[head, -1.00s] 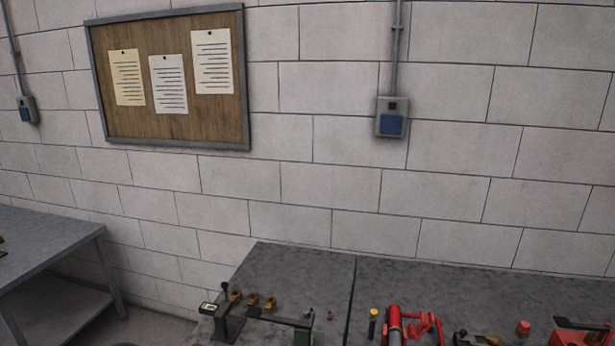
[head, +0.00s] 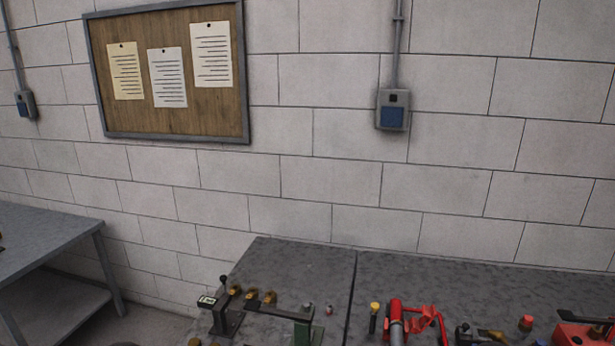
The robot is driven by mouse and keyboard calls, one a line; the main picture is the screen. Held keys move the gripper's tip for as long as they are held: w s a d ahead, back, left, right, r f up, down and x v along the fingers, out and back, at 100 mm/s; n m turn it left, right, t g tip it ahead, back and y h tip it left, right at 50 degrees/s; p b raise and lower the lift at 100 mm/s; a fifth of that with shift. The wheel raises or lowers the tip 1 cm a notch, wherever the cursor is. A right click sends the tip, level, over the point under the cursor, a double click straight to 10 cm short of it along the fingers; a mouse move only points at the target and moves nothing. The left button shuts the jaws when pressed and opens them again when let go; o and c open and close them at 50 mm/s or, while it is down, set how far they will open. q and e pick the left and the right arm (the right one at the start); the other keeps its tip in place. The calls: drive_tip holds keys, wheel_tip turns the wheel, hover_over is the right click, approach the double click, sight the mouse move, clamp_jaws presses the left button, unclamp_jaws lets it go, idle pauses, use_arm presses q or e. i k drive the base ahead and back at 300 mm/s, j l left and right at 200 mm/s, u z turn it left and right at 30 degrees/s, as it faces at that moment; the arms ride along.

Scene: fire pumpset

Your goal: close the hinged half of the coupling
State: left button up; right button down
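Neither of my grippers shows in the head view. A red upright pipe (head: 396,322) stands at the bottom edge on the right-hand part of the grey bench (head: 300,262). A red curved part (head: 430,318) is close to its right side. This may be the coupling with its hinged half, but it is small and partly cut off, so I cannot tell whether it is open.
Several brass fittings (head: 252,296) sit beside a small device with a pale display (head: 208,301). A yellow-topped black item (head: 374,317) is left of the pipe. A red block with a black bar (head: 585,330) is far right. The bench's back is clear; another table (head: 45,235) stands left.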

sight(416, 325)
drive_tip(key=k+l, duration=0.1)
drive_tip(key=l, duration=0.35)
drive_tip(key=k+l+u, duration=0.15)
drive_tip(key=l, duration=0.3)
drive_tip(key=k+l, duration=0.1)
drive_tip(key=l, duration=0.3)
drive_tip(key=k+l+u, duration=0.15)
drive_tip(key=l, duration=0.3)
drive_tip(key=k+l, duration=0.1)
drive_tip(key=l, duration=0.3)
drive_tip(key=u, duration=0.05)
